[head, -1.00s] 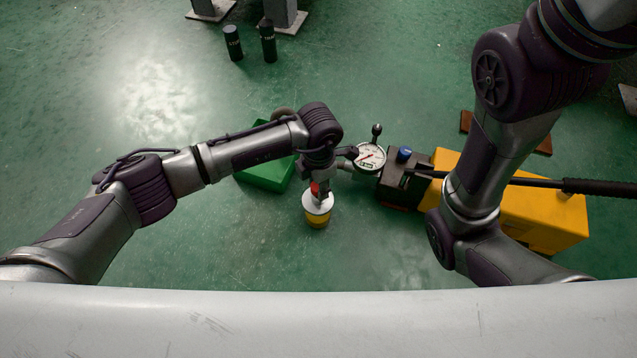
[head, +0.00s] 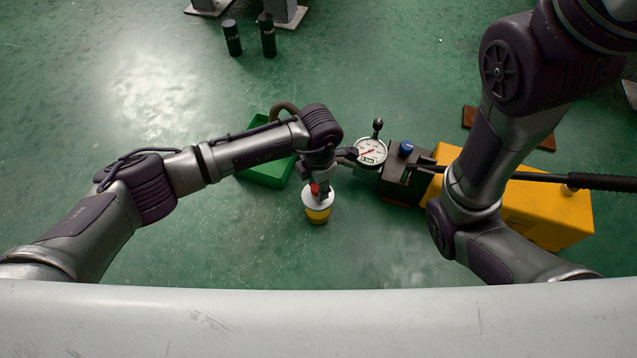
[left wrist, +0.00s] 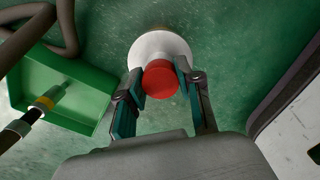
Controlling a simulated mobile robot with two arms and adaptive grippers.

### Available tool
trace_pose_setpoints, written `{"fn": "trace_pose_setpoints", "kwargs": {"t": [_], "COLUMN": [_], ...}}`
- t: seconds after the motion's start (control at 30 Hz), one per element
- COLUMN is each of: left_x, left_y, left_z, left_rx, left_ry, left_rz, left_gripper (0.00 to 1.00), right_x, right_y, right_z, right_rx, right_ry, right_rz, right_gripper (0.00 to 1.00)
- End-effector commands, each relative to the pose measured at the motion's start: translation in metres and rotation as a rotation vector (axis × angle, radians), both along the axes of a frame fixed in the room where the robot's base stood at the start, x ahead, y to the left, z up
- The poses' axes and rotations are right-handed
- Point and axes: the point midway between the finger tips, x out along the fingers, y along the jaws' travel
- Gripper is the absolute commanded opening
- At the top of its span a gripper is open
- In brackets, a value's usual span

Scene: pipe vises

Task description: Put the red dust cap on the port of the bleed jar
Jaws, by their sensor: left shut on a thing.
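The bleed jar (head: 318,205) has a white top and a yellow lower part, and stands on the green floor near the middle of the head view. Its white top (left wrist: 160,45) shows in the left wrist view, behind the cap. The red dust cap (left wrist: 160,80) is between the fingers of my left gripper (left wrist: 158,86), which is shut on it. In the head view the red cap (head: 315,189) shows just over the jar's top, below my left gripper (head: 317,184). The port is hidden by the cap, and I cannot tell whether they touch. My right gripper is not in view.
A green tray (head: 266,174) lies left of the jar, with a hose (head: 284,106) by it. A yellow pump (head: 540,213) with a dial gauge (head: 371,152) and a black handle (head: 600,183) stands to the right. Two black cylinders (head: 232,38) stand at the back. Floor left is clear.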

Motion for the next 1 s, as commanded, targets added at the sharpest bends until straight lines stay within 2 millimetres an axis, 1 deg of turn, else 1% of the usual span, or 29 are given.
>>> {"fn": "trace_pose_setpoints", "kwargs": {"t": [0.03, 0.2, 0.47, 0.57, 0.67, 1.0], "left_x": [0.0, 0.0, 0.0, 0.0, 0.001, 0.001], "left_y": [0.0, 0.0, 0.0, 0.0, 0.0, 0.0], "left_z": [-0.001, -0.001, 0.0, 0.003, 0.015, 0.085], "left_rx": [0.0, 0.0, 0.0, -0.001, -0.002, -0.002], "left_ry": [0.0, 0.0, 0.0, -0.002, -0.003, -0.005], "left_rz": [0.0, 0.0, 0.0, -0.001, 0.0, -0.001], "left_gripper": [0.37, 0.64, 0.64, 0.64, 0.64, 0.64], "right_x": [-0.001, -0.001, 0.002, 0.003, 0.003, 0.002], "right_y": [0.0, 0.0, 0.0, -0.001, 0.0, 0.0], "right_z": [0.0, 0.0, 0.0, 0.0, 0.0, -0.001], "right_rx": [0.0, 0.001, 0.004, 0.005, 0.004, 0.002], "right_ry": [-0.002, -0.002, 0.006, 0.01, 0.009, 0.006], "right_rz": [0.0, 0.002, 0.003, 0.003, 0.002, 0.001], "right_gripper": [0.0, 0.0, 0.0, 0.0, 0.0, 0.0]}}
